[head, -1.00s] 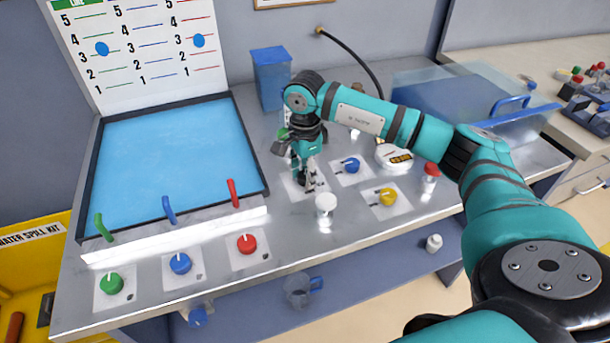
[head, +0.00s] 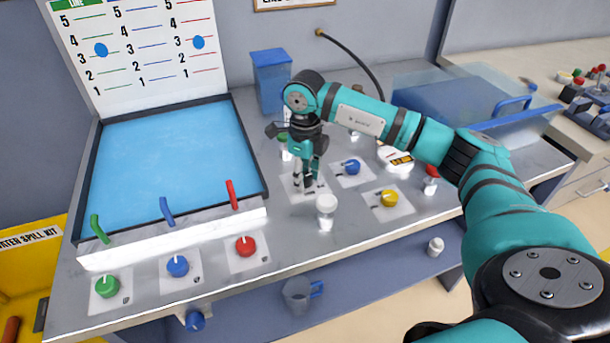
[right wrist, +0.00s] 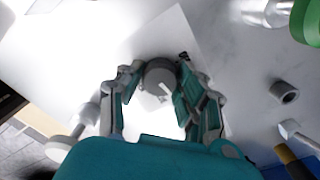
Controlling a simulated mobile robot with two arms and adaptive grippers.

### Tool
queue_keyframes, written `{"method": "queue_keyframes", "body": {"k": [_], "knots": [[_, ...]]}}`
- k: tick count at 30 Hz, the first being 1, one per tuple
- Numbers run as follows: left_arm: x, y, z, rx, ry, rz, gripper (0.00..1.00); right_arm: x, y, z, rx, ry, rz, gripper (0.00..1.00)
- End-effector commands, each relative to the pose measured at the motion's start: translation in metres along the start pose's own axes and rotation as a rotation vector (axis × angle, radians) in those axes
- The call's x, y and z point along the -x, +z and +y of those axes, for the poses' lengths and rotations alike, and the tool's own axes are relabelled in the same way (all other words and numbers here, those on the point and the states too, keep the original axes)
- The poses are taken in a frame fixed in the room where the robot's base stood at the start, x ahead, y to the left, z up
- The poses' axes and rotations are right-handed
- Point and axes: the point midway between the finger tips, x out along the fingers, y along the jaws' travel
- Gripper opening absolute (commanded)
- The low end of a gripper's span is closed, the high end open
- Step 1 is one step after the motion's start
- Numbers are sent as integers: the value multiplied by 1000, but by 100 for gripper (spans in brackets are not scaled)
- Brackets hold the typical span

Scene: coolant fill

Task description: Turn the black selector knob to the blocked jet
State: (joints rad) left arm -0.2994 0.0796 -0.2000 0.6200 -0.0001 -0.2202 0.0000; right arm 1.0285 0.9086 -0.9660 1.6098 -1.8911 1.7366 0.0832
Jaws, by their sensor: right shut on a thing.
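The black selector knob (right wrist: 158,76) looks dark grey in the right wrist view, with a pale pointer mark, on a white plate (right wrist: 60,45). My right gripper (head: 307,182) is down over this plate in the head view and shut on the knob, a finger on each side. Its fingers also flank the knob in the right wrist view (right wrist: 157,90). In the head view the fingers hide most of the knob. Green (head: 98,228), blue (head: 167,210) and red (head: 231,194) jets stand along the tank's front ledge. I cannot tell which is blocked. My left gripper is not in view.
Green (head: 107,286), blue (head: 177,266) and red (head: 246,246) knobs line the bench front. A blue knob (head: 352,167) and a yellow knob (head: 389,198) sit right of the gripper. The blue-filled tank (head: 88,195) is to the left.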

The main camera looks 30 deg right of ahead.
Motion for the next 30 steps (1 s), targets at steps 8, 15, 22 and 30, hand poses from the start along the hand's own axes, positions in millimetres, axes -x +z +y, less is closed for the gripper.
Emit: {"method": "queue_keyframes", "body": {"k": [8, 15, 22, 30], "knots": [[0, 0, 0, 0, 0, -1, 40, 2, 0, -1, -262, -2, -3, 4], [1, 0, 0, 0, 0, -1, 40, 2, 1, -1, -455, -2, -4, 4], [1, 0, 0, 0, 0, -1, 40, 2, 1, -1, -584, -2, -5, 4], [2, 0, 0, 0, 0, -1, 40, 2, 1, -1, -656, -2, -6, 4]]}}
